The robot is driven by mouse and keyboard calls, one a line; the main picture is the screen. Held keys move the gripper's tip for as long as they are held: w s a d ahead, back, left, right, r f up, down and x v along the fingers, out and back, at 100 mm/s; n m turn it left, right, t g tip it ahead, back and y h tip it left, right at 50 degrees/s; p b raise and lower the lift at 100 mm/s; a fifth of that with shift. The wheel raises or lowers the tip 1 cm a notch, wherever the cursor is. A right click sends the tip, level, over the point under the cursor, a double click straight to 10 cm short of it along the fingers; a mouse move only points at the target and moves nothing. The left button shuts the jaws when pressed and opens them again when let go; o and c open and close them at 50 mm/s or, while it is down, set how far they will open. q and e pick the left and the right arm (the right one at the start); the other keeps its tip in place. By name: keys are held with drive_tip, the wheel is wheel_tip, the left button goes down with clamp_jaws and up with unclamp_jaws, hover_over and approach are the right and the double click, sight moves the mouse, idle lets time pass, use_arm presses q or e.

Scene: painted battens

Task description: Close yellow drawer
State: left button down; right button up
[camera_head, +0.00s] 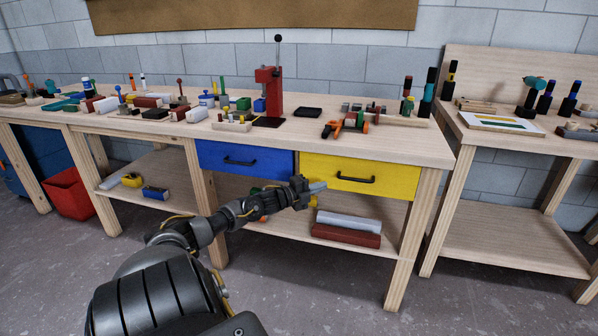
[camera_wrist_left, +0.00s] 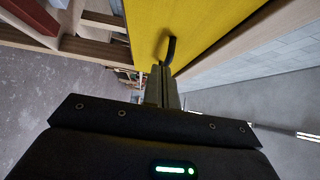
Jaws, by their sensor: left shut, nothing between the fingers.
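The yellow drawer (camera_head: 395,182) is under the workbench top, right of the blue drawer. Its front looks close to flush with the bench; I cannot tell if a small gap is left. Its black bar handle (camera_head: 355,179) is on the front. My left gripper (camera_head: 319,187) is shut and empty, in front of the left part of the yellow front. In the left wrist view the shut fingers (camera_wrist_left: 163,85) point at the yellow front (camera_wrist_left: 200,25), close to the black handle (camera_wrist_left: 169,48). I cannot tell if they touch it. My right gripper is not in view.
The blue drawer (camera_head: 245,162) is beside it on the left. The bench top (camera_head: 300,135) carries many tools and blocks. A lower shelf (camera_head: 290,230) holds white and dark red bars (camera_head: 346,235). A second bench (camera_head: 510,215) stands at the right.

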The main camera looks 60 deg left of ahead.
use_arm(q)
drive_tip(key=s+p, duration=0.1)
drive_tip(key=s, duration=0.6)
drive_tip(key=shift+a, duration=0.35)
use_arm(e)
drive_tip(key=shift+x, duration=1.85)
